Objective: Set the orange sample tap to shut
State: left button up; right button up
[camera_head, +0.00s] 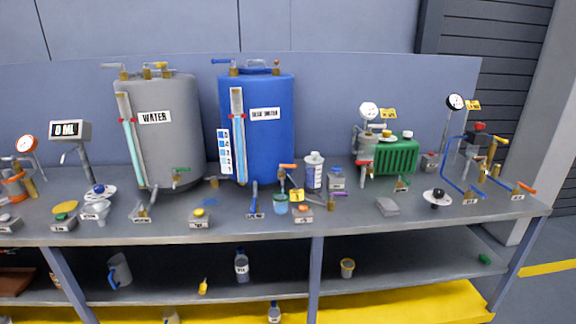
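Two taps with orange handles show in the head view. One orange-handled tap (287,166) is at the lower right front of the blue tank (262,125), above a small teal cup (281,205). Its handle lies roughly level, pointing sideways. The other orange-handled tap (525,188) is at the right end of the bench, on a brass body at the end of blue piping. Its handle slants down to the right. I cannot tell from the picture which is the sample tap, nor whether either is open or shut. Neither of my grippers is in view.
A grey water tank (165,130) stands left of the blue tank. A white canister (314,170) stands close right of the first tap. A green finned unit (396,155) is further right. The grey bench top (350,210) has some clear room along its front edge.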

aim_at(282, 166)
jog(key=z, duration=0.15)
jog(key=k, duration=0.4)
jog(key=u, duration=1.25)
jog(key=i, duration=1.65)
jog(key=z, duration=0.55)
